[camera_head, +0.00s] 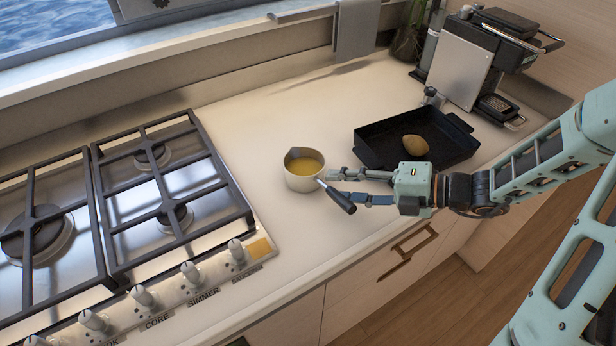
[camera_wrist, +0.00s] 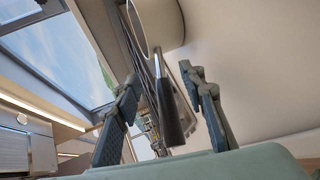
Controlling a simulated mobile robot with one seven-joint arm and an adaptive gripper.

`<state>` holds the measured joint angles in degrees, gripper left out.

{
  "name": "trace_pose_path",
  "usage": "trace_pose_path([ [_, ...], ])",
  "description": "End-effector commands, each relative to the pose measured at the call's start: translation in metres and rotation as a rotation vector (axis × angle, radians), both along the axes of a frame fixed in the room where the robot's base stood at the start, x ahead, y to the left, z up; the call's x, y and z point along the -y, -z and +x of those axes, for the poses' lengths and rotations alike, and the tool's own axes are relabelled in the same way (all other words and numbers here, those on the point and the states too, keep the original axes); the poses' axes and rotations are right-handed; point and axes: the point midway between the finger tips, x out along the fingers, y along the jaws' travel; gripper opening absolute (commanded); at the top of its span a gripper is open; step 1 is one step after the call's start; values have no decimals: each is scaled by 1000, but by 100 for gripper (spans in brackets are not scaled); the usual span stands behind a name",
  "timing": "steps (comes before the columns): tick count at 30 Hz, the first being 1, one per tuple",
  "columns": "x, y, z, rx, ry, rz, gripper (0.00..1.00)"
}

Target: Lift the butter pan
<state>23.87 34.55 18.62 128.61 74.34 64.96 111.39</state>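The butter pan (camera_head: 304,172) is a small white pan with yellow butter in it. It stands upright on the counter to the right of the stove. Its dark handle (camera_head: 340,198) points toward the lower right. My gripper (camera_head: 338,186) is at the handle, with its fingers apart. In the wrist view the pan (camera_wrist: 158,24) is at the top, and its black handle (camera_wrist: 170,112) lies between the open fingers of my gripper (camera_wrist: 165,88). I see a gap on both sides of the handle, so the fingers do not appear to touch it.
A black tray (camera_head: 375,150) with a potato-like item (camera_head: 415,145) lies right of the pan, behind my gripper. A gas stove (camera_head: 150,195) with knobs is at the left. A coffee machine (camera_head: 475,55) stands at the back right. Counter in front of the pan is clear.

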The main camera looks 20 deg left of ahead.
Motion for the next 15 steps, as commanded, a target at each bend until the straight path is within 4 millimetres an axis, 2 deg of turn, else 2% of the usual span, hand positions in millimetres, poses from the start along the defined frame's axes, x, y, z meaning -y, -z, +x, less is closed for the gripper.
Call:
trace_pose_path([
  [6,-31,12,-1,-1,-3,1,37],
  [15,-37,14,0,1,-1,-1,37],
])
